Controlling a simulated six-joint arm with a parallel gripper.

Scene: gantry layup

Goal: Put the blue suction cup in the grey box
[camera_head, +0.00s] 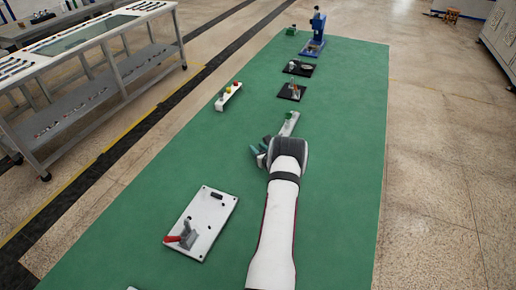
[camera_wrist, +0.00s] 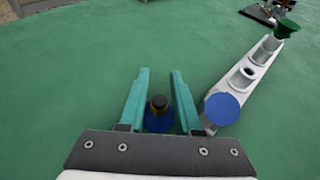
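My gripper (camera_wrist: 160,75) has two teal fingers, spread apart. A dark blue suction cup (camera_wrist: 158,124) with a black and brass top is between them near the palm, with green showing on both sides of its stem. Whether it rests on the table is unclear. A long light grey box (camera_wrist: 246,72) with a row of openings lies to the right. A flat blue disc (camera_wrist: 222,108), perhaps another cup, is at its near end, and a green cup (camera_wrist: 286,27) stands at its far end. In the head view, the gripper (camera_head: 260,150) is beside the grey box (camera_head: 289,124); my arm hides the blue cup.
A similar light rack (camera_head: 228,97) with coloured pieces stands to the left. Black trays (camera_head: 292,92) and a blue device (camera_head: 313,45) are farther back. A white plate (camera_head: 201,222) with a red-handled clamp lies front left. The green table (camera_head: 345,150) is clear on the right.

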